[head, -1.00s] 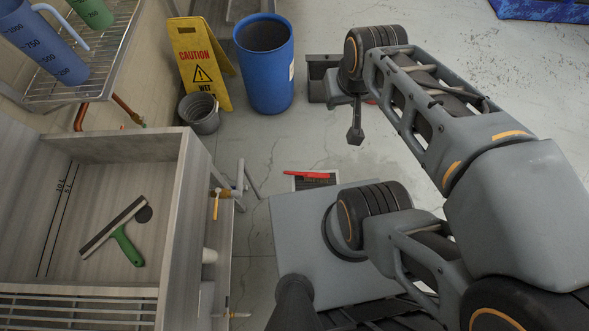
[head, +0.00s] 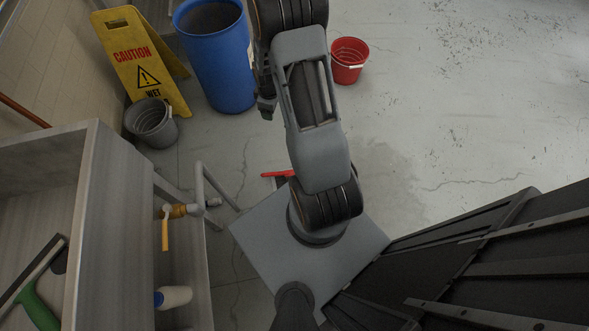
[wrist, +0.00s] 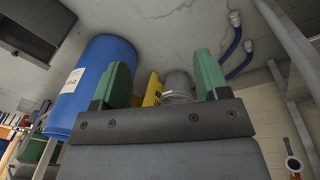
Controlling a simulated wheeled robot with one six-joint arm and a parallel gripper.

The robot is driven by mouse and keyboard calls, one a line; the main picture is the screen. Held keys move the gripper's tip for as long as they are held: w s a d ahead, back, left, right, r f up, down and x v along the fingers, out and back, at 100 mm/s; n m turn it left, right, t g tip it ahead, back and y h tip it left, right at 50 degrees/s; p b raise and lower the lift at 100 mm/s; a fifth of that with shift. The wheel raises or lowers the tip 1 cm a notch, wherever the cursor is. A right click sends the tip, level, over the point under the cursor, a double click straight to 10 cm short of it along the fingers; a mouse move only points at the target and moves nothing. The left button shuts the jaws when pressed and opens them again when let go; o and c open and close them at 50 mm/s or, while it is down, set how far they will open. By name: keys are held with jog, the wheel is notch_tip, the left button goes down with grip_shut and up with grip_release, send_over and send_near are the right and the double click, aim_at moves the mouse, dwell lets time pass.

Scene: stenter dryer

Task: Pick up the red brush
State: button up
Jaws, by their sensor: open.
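The red brush (head: 276,174) lies low on the floor just beyond my base in the head view. Only its left part shows; my arm hides the rest. My gripper (wrist: 161,62) is open in the wrist view, with its two green-padded fingers well apart and nothing held between them. The grey bucket and part of the yellow sign show in the background beyond the fingers. The brush does not show in the wrist view. In the head view my arm reaches out over the brush, and the gripper is mostly hidden behind it.
A blue barrel (head: 222,65), a yellow caution sign (head: 138,60) and a grey bucket (head: 150,122) stand at upper left. A sink unit (head: 105,230) with a green-handled squeegee (head: 36,300) is at left. A red bucket (head: 348,62) stands right of my arm.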

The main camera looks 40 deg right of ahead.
jog(key=s+d+f+n+g+b, duration=0.1)
jog(key=s+d+f+b, duration=0.15)
jog(key=f, duration=0.95)
jog(key=s+d+f+n+b, duration=0.15)
jog(key=f+b, duration=0.25)
jog(key=f, duration=0.8)
jog(key=n+b, duration=0.2)
jog(key=b, duration=0.1)
send_over(288, 174)
jog(key=s+d, duration=0.1)
jog(key=d, duration=0.3)
notch_tip(288, 174, down, 11)
jog(key=f+b, duration=0.1)
jog(key=f, duration=0.1)
jog(key=f+b, duration=0.1)
jog(key=f, duration=0.2)
jog(key=f+b, duration=0.1)
jog(key=f, duration=0.1)
jog(key=shift+s+a+f+b, duration=0.25)
jog(key=shift+s+f+b, duration=0.05)
jog(key=shift+s+f, duration=0.1)
jog(key=shift+w+f+b, duration=0.15)
jog(key=shift+f+b, duration=0.85)
jog(key=shift+f, duration=0.7)
jog(key=shift+w+f+b, duration=0.1)
jog(key=shift+f+b, duration=0.9)
jog(key=shift+f, duration=0.65)
jog(key=shift+f+b, duration=0.25)
jog(key=shift+b, duration=0.05)
jog(key=shift+c, duration=0.5)
